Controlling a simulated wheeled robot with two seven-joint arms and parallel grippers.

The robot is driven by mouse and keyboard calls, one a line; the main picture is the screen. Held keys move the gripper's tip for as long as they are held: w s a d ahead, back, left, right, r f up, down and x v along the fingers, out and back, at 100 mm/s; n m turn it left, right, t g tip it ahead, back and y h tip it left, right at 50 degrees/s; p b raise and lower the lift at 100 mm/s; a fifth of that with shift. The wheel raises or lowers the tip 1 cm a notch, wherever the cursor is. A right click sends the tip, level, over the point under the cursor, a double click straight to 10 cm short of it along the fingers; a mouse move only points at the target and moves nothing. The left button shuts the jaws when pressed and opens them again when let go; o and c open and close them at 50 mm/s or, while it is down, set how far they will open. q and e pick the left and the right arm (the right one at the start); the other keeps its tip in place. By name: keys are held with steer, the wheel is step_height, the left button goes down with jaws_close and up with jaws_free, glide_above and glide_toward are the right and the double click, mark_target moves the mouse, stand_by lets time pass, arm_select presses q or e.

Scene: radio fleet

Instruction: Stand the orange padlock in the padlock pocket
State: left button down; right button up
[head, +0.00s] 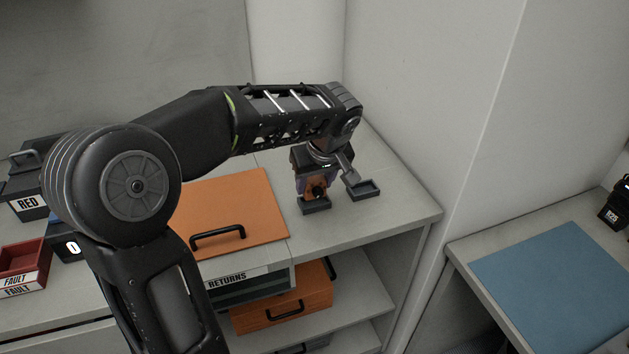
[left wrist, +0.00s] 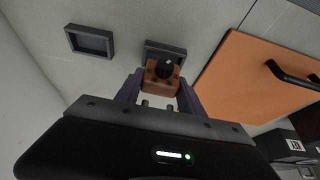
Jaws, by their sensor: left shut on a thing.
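My left gripper (head: 315,182) reaches down over the counter and is shut on the orange padlock (head: 308,186). In the left wrist view the gripper's purple fingers (left wrist: 159,90) hold the padlock (left wrist: 155,88) from both sides; a black round part shows on its end. A small dark square pocket (head: 316,207) lies directly below the padlock and also shows in the left wrist view (left wrist: 150,47). The padlock overlaps this pocket; I cannot tell whether it is inside it or just above. A second, empty pocket (head: 365,188) lies beside it. My right gripper is not in view.
An orange panel (head: 240,205) with a black handle lies left of the pockets. A box labelled RETURNS (head: 240,280) and an orange case (head: 290,300) sit below the counter. A wall stands behind, and a blue mat (head: 555,285) lies on another table at right.

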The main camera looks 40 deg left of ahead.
mark_target(316, 184)
arm_select(q)
steer(key=shift+b, duration=0.7)
stand_by(1.8)
steer(key=shift+f+b, duration=1)
steer(key=shift+f, duration=0.05)
steer(key=c, duration=0.6)
jaws_free()
steer(key=shift+c, duration=0.2)
steer(key=shift+v, duration=3.9)
